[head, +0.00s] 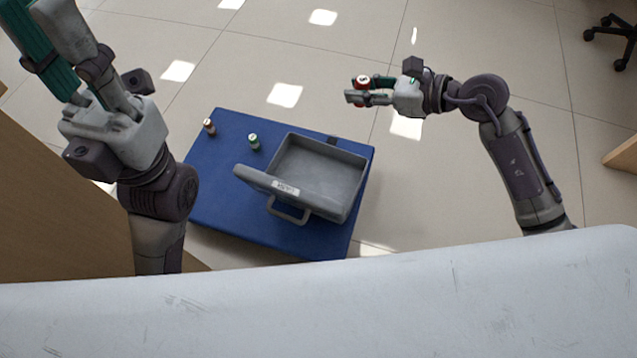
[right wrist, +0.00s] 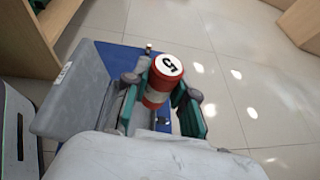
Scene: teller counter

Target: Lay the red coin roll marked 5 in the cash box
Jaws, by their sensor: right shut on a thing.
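My right gripper (head: 357,90) is shut on the red coin roll (head: 362,79), out past the right of the blue table and clear of it. In the right wrist view the red roll (right wrist: 160,85) stands upright between the teal fingers, its white top marked 5 facing up. The grey cash box (head: 362,175) sits open on the table, its inside bare.
The blue table (head: 225,205) also holds a brown-topped roll (head: 209,126) and a green-topped roll (head: 253,141), both upright left of the box. A wooden counter (head: 60,210) stands at the left. Open tiled floor lies behind and right of the table.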

